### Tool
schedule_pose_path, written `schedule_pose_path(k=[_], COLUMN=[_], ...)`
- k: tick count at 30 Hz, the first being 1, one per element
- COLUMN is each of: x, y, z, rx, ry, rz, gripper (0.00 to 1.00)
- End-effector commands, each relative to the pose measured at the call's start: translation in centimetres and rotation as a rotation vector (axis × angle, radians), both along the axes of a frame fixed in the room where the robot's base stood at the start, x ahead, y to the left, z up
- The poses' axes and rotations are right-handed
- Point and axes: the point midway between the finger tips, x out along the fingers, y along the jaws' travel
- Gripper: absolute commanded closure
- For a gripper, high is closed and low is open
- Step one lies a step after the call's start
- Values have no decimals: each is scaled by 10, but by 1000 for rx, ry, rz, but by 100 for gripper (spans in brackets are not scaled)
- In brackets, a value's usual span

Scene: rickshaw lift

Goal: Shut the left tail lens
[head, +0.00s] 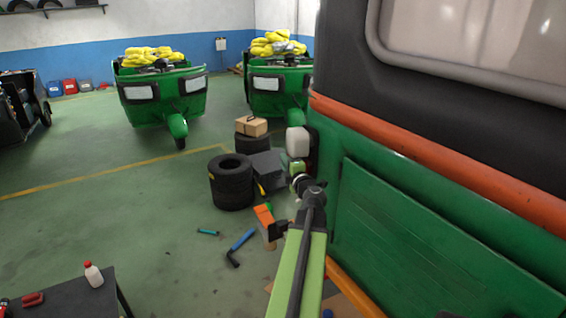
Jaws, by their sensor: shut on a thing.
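The left tail lens (297,141) shows as a pale, rounded block at the rear corner of the green rickshaw on the right. It stands out to the left of its dark housing (313,148), so it looks swung open. Its lower part has small red and greenish areas. My gripper (299,181) is at the lens's lower end and appears shut on it. The fingertips are small here, and my arm's dark wrist hides part of the contact.
The rickshaw's green side panel (430,235) fills the right. Black tyres (232,183), a cardboard box (251,126) and a grey box (267,165) stand beyond my gripper. A blue-handled tool (242,240) lies on the floor. Open floor extends left.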

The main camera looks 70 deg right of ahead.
Motion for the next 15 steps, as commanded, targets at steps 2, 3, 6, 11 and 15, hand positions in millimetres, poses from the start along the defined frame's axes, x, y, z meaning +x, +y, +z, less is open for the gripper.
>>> schedule_pose_path(k=[2, 3, 6, 11, 15], x=[-9, -11, -15, -19, -20], y=[-8, -9, -10, -11, -11], z=[2, 2, 3, 3, 3], rx=[1, 0, 0, 1, 0], ry=[-5, -6, -6, -6, -7], rz=[2, 10, 21, 26, 25], gripper=[100, 100, 100, 100, 100])
